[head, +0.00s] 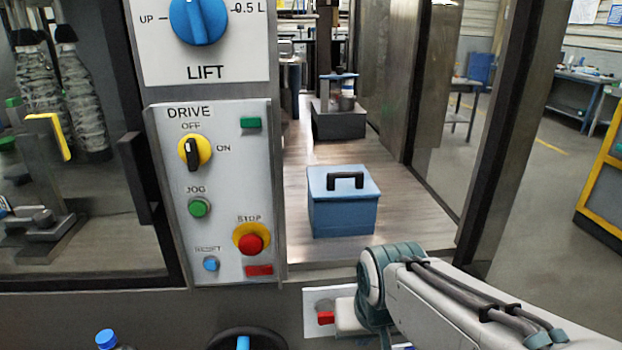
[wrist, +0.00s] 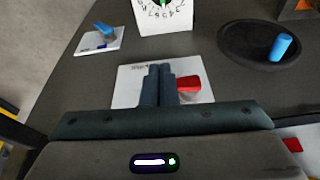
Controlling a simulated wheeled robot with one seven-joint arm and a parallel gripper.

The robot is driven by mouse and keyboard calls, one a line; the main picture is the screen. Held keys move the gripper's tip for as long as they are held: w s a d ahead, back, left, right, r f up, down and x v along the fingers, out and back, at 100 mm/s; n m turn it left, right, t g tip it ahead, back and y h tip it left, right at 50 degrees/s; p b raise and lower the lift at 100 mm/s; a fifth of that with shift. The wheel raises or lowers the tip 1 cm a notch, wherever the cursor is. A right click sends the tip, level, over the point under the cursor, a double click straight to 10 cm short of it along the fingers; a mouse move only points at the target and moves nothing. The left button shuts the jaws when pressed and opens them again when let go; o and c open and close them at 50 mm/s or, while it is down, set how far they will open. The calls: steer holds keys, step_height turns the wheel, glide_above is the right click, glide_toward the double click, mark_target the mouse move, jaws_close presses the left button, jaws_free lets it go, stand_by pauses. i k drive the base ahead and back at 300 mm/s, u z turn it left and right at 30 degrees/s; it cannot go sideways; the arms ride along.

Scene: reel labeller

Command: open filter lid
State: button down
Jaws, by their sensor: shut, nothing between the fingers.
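A blue box with a lighter blue lid (head: 345,181) and a black handle (head: 345,180) on top stands upright on the machine's metal floor in the head view. Its lid sits flat on the box; no filter label is readable on it. My gripper shows in the wrist view (wrist: 158,82) with its two dark fingers together and nothing between them. The fingers are in front of a white plate (wrist: 125,90), just left of a red knob (wrist: 189,83); contact cannot be told. In the head view, my arm reaches low, in front of and below the box. The wrist view does not show the box.
A control panel (head: 228,220) with knobs and buttons stands left of the box. A metal post and open door frame (head: 510,130) bound the opening on the right. A dark handwheel with a blue grip (wrist: 281,46) and a white dial (wrist: 163,22) are on the front face.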

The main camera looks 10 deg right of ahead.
mark_target(345, 181)
steer(key=u, duration=2.15)
steer(key=k, duration=0.95)
steer(key=z, duration=1.1)
steer(key=i, duration=0.5)
